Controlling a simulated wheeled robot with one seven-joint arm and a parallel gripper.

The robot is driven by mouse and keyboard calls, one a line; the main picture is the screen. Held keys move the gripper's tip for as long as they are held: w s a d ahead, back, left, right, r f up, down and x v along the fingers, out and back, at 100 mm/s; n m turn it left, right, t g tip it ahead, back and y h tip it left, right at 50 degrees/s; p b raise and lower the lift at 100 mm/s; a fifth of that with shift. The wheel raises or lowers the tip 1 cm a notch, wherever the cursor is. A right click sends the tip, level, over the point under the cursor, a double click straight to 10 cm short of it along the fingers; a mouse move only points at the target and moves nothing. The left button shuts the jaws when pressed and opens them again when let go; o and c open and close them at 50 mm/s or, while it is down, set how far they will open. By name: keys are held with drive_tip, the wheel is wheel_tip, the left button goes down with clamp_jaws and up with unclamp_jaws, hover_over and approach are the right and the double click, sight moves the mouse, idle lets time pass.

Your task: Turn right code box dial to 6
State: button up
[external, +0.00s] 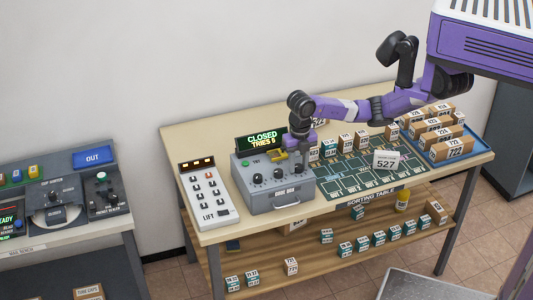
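The grey code box (275,199) stands on the sorting table near its left end. A green-lit display behind it reads "CLOSED TRIES 5". Its sloped face carries a row of small dark dials, and the right dial (294,169) is the one nearest my arm. The number it points to is too small to read. My gripper (300,150) points down over the right side of the box, close to the right dial. I cannot tell if it touches the dial. Its fingers are too small and dark to show whether they are open.
A yellow piece (279,156) sits at the back of the box's top. A white lift keypad (209,196) stands to the left. A green sorting mat (350,175) with boxes and a "527" card (386,160) lies to the right. A blue tray (465,150) holds several parcels.

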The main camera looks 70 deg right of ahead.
clamp_jaws()
